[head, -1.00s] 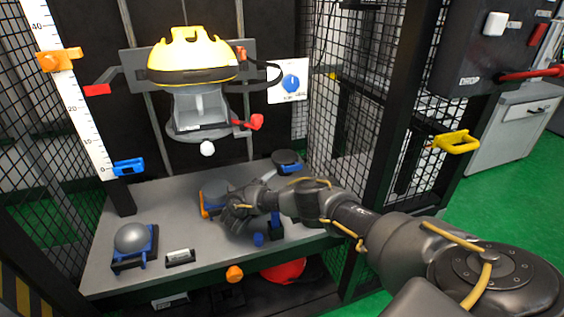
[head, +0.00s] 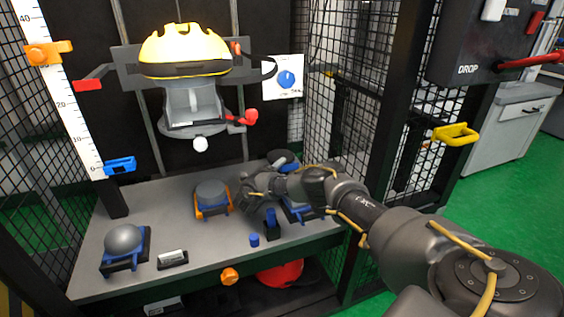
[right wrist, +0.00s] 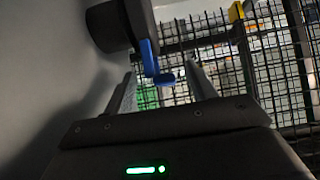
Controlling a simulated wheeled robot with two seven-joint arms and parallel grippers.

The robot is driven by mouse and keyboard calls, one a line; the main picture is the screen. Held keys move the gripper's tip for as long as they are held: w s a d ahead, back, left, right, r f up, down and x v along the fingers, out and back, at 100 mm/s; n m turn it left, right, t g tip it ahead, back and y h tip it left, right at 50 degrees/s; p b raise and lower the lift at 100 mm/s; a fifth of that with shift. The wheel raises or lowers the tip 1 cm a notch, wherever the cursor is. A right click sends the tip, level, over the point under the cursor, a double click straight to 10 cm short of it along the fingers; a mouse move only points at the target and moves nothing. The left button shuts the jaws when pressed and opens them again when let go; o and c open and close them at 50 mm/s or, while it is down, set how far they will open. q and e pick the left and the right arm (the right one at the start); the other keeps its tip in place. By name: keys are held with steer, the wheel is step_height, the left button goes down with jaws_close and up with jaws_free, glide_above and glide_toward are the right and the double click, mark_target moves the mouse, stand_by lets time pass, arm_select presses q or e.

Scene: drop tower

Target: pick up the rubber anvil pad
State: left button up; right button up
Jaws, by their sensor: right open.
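Several round anvil pieces stand on the grey bench; I cannot tell by look which is the rubber pad. A dark disc with blue (head: 283,158) stands at the back right. A grey dome on a blue-clipped base (head: 123,241) is at the left. Another blue-clipped base (head: 303,214) is partly hidden under my right arm. My right gripper (head: 254,190) is open, low over the bench, right of the orange-clipped piece. In the right wrist view, a dark round piece with a blue clip (right wrist: 115,25) lies ahead of the open fingers (right wrist: 160,82).
A yellow helmet (head: 186,52) hangs on a carriage above the bench. Mesh walls (head: 345,130) close in the right side. A small blue knob (head: 254,240) and blue-black block (head: 272,224) stand near the front edge. A small label block (head: 172,259) is at front left.

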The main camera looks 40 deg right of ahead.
steer(key=shift+c, duration=0.5)
jaws_close()
steer(key=shift+r, duration=0.1)
